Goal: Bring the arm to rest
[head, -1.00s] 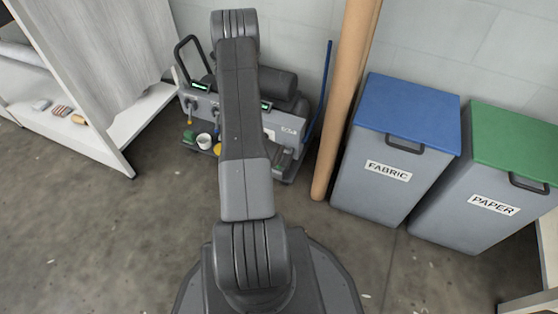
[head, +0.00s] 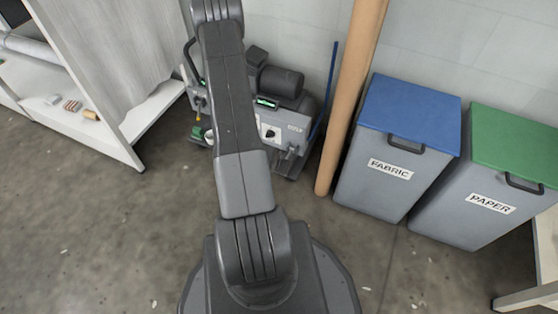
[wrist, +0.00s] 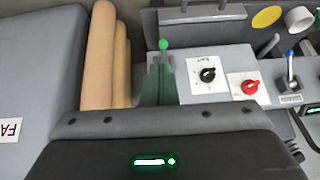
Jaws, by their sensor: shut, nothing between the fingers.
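My arm (head: 238,130) rises from my base and reaches away toward the grey press machine (head: 285,130), its far end running out of the top of the head view. My gripper (wrist: 160,62) shows in the wrist view as dark green fingers, close together with nothing between them. The head view does not clearly show it. In the wrist view it points toward the machine's panel, with a black rotary knob (wrist: 208,75) and a red knob (wrist: 250,87) to its right. A small green ball (wrist: 163,44) shows just beyond the fingertips; whether they touch it cannot be told.
A tall tan roll (head: 350,100) leans by the machine. The blue-lidded fabric bin (head: 375,180) and green-lidded paper bin (head: 470,205) stand at right. A white shelf unit (head: 105,75) stands at left. A blue lever (wrist: 290,62) is on the machine. The floor at left is clear.

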